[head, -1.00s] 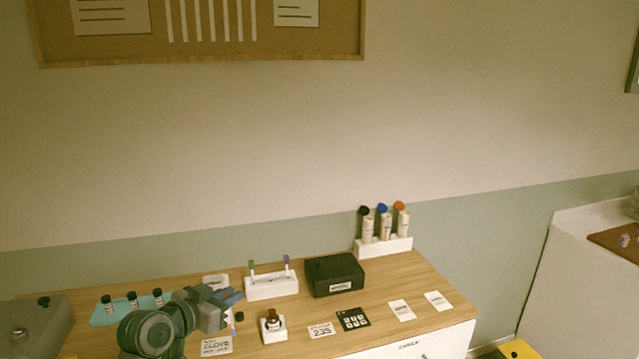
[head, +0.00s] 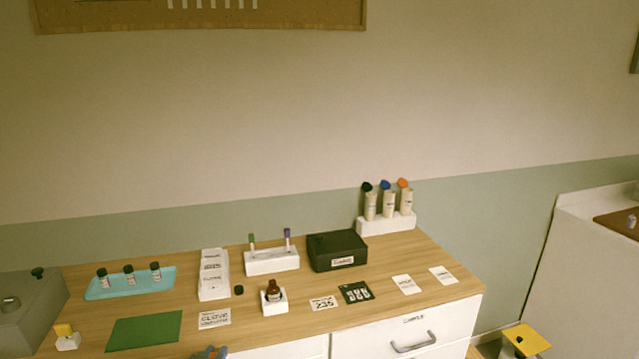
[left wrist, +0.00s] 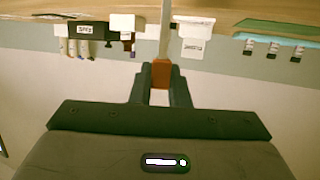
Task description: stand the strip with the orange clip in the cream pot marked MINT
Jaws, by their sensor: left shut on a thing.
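My left gripper (left wrist: 160,82) is shut on the orange clip (left wrist: 161,73) in the left wrist view. The pale strip (left wrist: 165,30) runs from the clip away from the jaws. In the head view only the tip of my left gripper (head: 210,352) shows at the bottom edge; the strip cannot be made out there. Three cream pots (head: 370,206) stand upright in a white rack (head: 388,226) at the back right, with black, blue and orange round tops behind or above them. Their markings are too small to read, so I cannot tell which says MINT. My right gripper is not in view.
A white block (head: 272,262) holds strips with green and purple clips. A black box (head: 337,251), white labelled stand (head: 213,290), brown bottle (head: 273,291), teal tray (head: 130,288) with small bottles, and green mat (head: 145,331) share the table. Flat cards lie along the front right.

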